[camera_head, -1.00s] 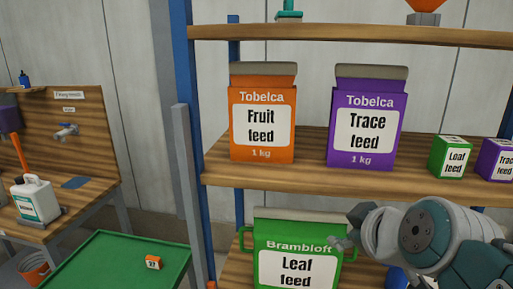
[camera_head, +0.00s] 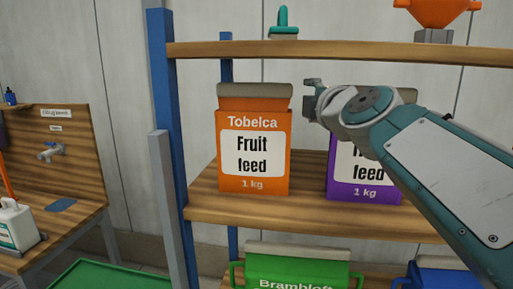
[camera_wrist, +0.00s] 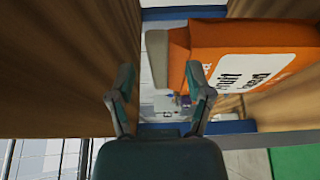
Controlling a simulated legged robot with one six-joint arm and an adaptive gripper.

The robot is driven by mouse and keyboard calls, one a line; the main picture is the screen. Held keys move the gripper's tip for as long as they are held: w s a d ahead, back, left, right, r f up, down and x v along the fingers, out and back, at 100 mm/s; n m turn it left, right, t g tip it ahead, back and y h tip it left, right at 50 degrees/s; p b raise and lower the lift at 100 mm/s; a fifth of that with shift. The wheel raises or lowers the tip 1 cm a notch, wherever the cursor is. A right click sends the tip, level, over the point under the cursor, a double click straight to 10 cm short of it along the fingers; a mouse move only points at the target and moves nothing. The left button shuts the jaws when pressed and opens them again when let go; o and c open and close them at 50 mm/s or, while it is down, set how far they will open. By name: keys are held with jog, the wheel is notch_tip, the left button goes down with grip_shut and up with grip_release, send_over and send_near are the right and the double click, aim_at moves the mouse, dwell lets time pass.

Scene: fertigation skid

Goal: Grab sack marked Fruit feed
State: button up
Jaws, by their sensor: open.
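The orange sack marked Fruit feed (camera_head: 253,140) stands upright on the middle shelf in the head view, with a grey folded top. In the wrist view the orange sack (camera_wrist: 240,50) lies sideways at the upper right, just right of my fingers. My gripper (camera_head: 308,97) is raised to the right of the sack's top in the head view, apart from it as far as I can tell. In the wrist view my gripper (camera_wrist: 160,92) is open, with nothing between its two fingers.
A purple sack (camera_head: 362,165) stands to the right, partly hidden by my arm. The upper shelf board (camera_head: 330,53) runs close above my gripper. A blue upright (camera_head: 168,120) stands left of the orange sack. A green sack (camera_head: 295,272) is below.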

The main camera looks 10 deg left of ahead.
jog(key=x, duration=0.8)
jog(key=shift+w, duration=0.15)
jog(key=shift+r, duration=0.1)
grip_shut()
jog(key=shift+r, duration=0.1)
